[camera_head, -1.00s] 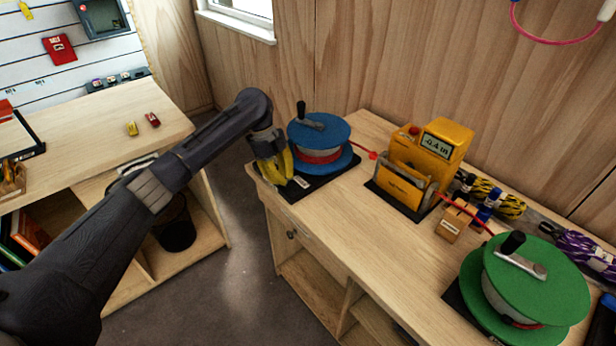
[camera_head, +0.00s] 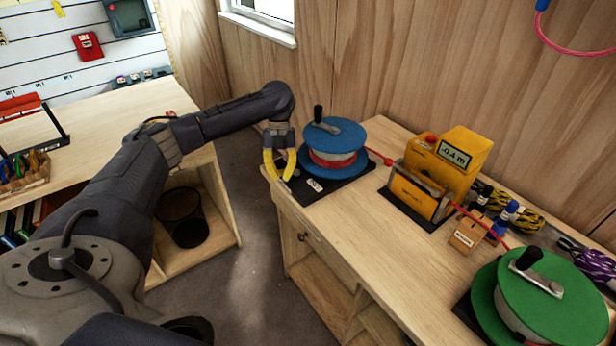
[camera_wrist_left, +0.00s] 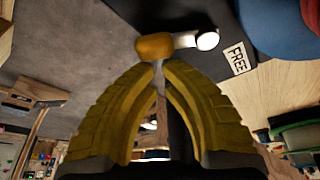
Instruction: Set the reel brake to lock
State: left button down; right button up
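The blue reel (camera_head: 338,140) stands on a black base plate (camera_head: 338,187) at the bench's far left end. A white label on the plate reads FREE in the left wrist view (camera_wrist_left: 236,58). There, a small brake lever with an orange knob (camera_wrist_left: 154,46) and a pale round end lies just beyond my fingertips. My left gripper (camera_head: 281,179) is at the plate's left edge. Its yellow fingers bow outward and their tips nearly meet, with nothing seen between them; contact with the lever cannot be told. The lever is not clear in the head view. My right gripper is out of view.
A yellow meter box (camera_head: 439,175) reading -0.4 m stands right of the blue reel, with red line running through. A small carton (camera_head: 467,238), rope bundles and a green reel (camera_head: 548,300) are further right. A bin (camera_head: 185,218) stands below the left bench.

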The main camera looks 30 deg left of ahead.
pick_arm(q)
jog(key=shift+w+d, duration=0.35)
jog(key=shift+w, duration=0.3)
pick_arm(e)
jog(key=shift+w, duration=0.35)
pick_arm(q)
jog(key=shift+d, duration=0.1)
notch_tip(320, 180, up, 10)
jog(key=shift+s+d+f, duration=0.15)
jog(key=shift+s+f, duration=0.1)
jog(key=shift+s, duration=0.05)
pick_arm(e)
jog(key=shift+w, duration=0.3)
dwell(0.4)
